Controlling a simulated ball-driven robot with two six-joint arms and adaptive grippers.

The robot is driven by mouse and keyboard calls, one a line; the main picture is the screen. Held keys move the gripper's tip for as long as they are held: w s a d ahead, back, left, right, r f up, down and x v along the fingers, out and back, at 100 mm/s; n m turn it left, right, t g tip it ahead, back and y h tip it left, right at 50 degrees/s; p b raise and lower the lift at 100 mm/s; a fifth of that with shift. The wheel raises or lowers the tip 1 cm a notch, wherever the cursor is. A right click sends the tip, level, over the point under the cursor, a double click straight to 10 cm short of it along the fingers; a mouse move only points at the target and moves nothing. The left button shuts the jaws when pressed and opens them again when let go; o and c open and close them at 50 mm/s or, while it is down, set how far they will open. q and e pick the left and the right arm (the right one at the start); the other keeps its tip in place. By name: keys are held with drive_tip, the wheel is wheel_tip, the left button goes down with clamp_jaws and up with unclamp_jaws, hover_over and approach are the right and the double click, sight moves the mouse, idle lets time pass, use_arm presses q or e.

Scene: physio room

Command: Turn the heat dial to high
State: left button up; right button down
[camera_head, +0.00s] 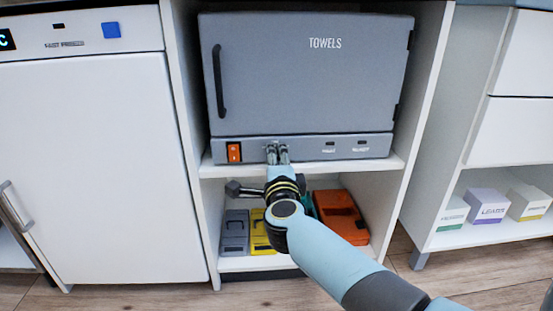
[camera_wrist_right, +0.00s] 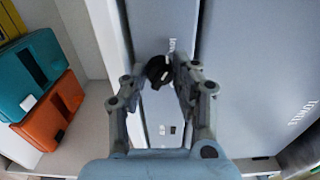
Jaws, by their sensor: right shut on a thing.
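The grey towel warmer (camera_head: 300,75), marked TOWELS, stands on a white shelf with its door shut. In the wrist view the heat dial (camera_wrist_right: 158,72) is a black round knob on the grey front strip. A short white marking beside it is too blurred to read surely. My right gripper (camera_head: 278,152) reaches the strip below the door and hides the dial in the head view. In the wrist view my right gripper (camera_wrist_right: 160,80) has a finger on each side of the dial and is shut on it. My left gripper is not in view.
An orange lit switch (camera_head: 234,152) sits left on the strip, two small labelled indicators on the right. Below are grey (camera_head: 235,232), yellow (camera_head: 260,232) and orange (camera_head: 340,215) cases. A white freezer (camera_head: 95,170) stands left; a white unit with small boxes (camera_head: 488,205) stands right.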

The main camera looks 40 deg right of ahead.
drive_tip(key=shift+m, duration=0.3)
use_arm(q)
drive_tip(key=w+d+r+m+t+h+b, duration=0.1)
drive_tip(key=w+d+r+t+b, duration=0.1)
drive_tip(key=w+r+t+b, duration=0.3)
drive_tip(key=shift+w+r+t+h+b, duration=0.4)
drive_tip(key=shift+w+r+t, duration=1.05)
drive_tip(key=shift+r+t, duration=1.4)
use_arm(e)
drive_tip(key=shift+f+m, duration=0.15)
drive_tip(key=shift+m, duration=11.65)
drive_tip(key=c, duration=1.3)
unclamp_jaws()
